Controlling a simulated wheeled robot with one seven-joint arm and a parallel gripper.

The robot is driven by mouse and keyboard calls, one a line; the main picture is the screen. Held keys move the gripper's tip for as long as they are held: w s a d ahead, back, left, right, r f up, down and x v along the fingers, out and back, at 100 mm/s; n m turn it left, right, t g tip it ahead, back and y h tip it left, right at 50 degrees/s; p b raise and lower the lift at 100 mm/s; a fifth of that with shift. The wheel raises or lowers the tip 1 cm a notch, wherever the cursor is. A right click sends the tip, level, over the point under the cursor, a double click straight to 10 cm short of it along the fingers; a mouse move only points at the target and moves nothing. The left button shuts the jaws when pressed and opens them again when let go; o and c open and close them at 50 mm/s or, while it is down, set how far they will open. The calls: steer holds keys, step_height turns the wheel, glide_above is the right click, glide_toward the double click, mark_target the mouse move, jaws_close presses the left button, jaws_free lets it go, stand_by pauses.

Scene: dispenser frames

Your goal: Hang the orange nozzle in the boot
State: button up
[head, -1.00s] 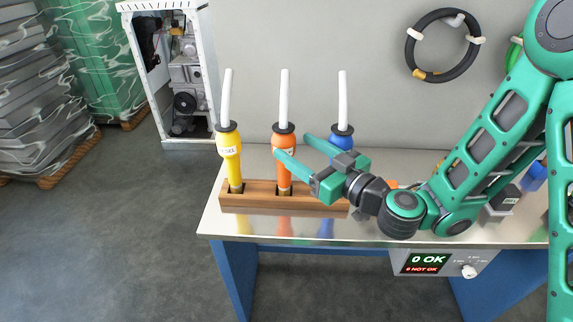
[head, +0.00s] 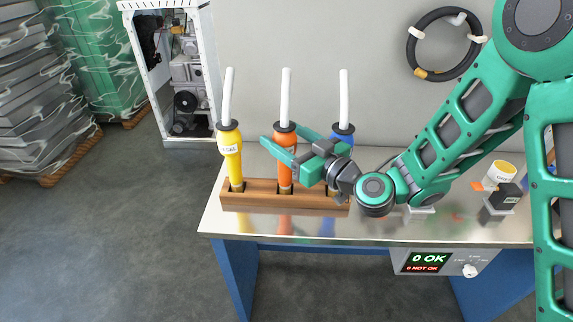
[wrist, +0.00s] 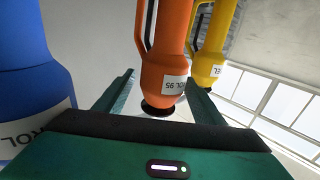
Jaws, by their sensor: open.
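The orange nozzle (head: 285,179) stands upright in the middle slot of a wooden block (head: 262,187), with a black collar and white spout on top. My gripper (head: 284,134) is open at its upper body, one finger passing in front of it and the other behind. In the wrist view the orange nozzle (wrist: 168,45) shows between the two spread fingers (wrist: 160,95), with no clear contact. A label is on its side.
A yellow nozzle (head: 231,160) stands left in the block, and a blue nozzle (head: 343,134) right, partly behind my gripper. A black box-like piece (head: 507,195) sits at the table's right. A coiled black hose (head: 413,47) hangs on the wall. The table's front strip (head: 300,228) is clear.

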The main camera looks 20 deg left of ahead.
steer(key=x, duration=0.4)
steer(key=shift+a, duration=0.1)
jaws_close()
